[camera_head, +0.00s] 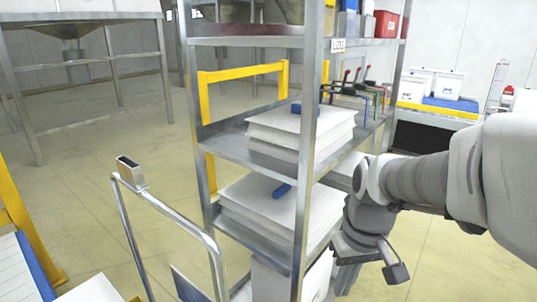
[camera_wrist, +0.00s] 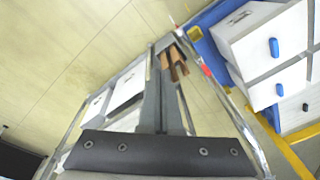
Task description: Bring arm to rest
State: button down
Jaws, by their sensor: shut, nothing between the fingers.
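My arm (camera_head: 415,182) reaches in from the right edge of the head view and bends down beside the right side of the metal shelf rack. My gripper (camera_wrist: 172,62) shows in the wrist view with its fingers together and nothing held. In the head view its end hangs low at the rack's right side, and the fingertips are hard to make out. It appears apart from the rack, though the gap is small in the picture.
The metal rack (camera_head: 307,150) bears white stacks (camera_head: 300,130) with blue pieces on them. A metal handrail (camera_head: 135,230) stands at lower left. White boxes with blue handles (camera_wrist: 262,42) show at right in the wrist view. Open floor (camera_head: 450,245) lies right of the rack.

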jog(key=s+r+m+t, duration=0.2)
jog(key=s+r+t, duration=0.3)
jog(key=s+r, duration=0.35)
notch_tip(320, 180, up, 11)
jog(key=p, duration=1.2)
jog(key=shift+d+h, duration=0.25)
jog(key=shift+h, duration=0.15)
jog(key=shift+w+f, duration=0.1)
